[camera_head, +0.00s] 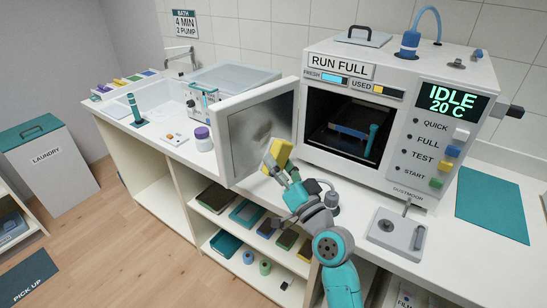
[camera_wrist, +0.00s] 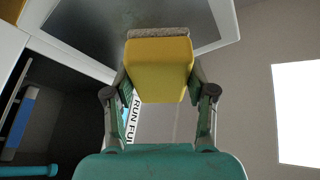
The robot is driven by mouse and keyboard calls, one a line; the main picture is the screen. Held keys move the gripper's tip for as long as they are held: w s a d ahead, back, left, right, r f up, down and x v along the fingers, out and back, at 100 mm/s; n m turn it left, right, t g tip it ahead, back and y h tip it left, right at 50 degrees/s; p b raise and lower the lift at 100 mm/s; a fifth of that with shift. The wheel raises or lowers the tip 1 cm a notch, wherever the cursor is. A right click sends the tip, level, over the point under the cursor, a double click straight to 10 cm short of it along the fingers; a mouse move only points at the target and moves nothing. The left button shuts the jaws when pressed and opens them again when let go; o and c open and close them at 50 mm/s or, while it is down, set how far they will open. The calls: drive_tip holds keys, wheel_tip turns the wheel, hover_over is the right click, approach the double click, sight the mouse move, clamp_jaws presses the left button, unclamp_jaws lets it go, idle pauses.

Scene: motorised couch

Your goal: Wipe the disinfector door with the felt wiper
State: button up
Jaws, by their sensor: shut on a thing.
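The disinfector (camera_head: 395,110) stands on the counter with its door (camera_head: 257,128) swung open to the left. The door's inner face has a dark glass pane with a pale, cloudy smudge around its middle. My gripper (camera_head: 282,172) is shut on the yellow felt wiper (camera_head: 278,153), just in front of the lower right part of the door. In the wrist view my gripper (camera_wrist: 160,85) holds the wiper's yellow body (camera_wrist: 160,68), with its grey felt pad (camera_wrist: 158,33) facing the door pane (camera_wrist: 135,18). I cannot tell whether the felt touches the pane.
The disinfector's chamber (camera_head: 345,130) is open, with a blue rack and a teal-handled item inside. A purple-lidded jar (camera_head: 203,139) stands left of the door. A grey device (camera_head: 396,235) and a teal mat (camera_head: 492,204) lie on the counter to the right. Shelves below hold trays.

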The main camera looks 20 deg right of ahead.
sight(270, 131)
drive_tip(key=shift+w+a, duration=0.4)
drive_tip(key=shift+w, duration=0.5)
drive_tip(key=shift+w+a, duration=0.4)
drive_tip(key=shift+w, duration=0.5)
drive_tip(key=shift+w+a, duration=0.4)
drive_tip(key=shift+w, duration=0.5)
drive_tip(key=shift+w+a, duration=0.3)
drive_tip(key=shift+w, duration=0.4)
drive_tip(key=shift+w+a, duration=0.3)
drive_tip(key=shift+w, duration=0.35)
drive_tip(key=shift+d, duration=0.1)
drive_tip(key=shift+w+d, duration=0.3)
drive_tip(key=shift+d, duration=0.5)
drive_tip(key=shift+w+d, duration=0.3)
drive_tip(key=shift+d, duration=0.5)
drive_tip(key=shift+w+d, duration=0.45)
drive_tip(key=shift+d, duration=0.35)
drive_tip(key=shift+w+d, duration=0.4)
drive_tip(key=shift+d, duration=0.35)
drive_tip(key=shift+w+d, duration=0.3)
drive_tip(key=shift+d, duration=0.55)
drive_tip(key=shift+w+d, duration=0.3)
drive_tip(key=shift+d, duration=0.55)
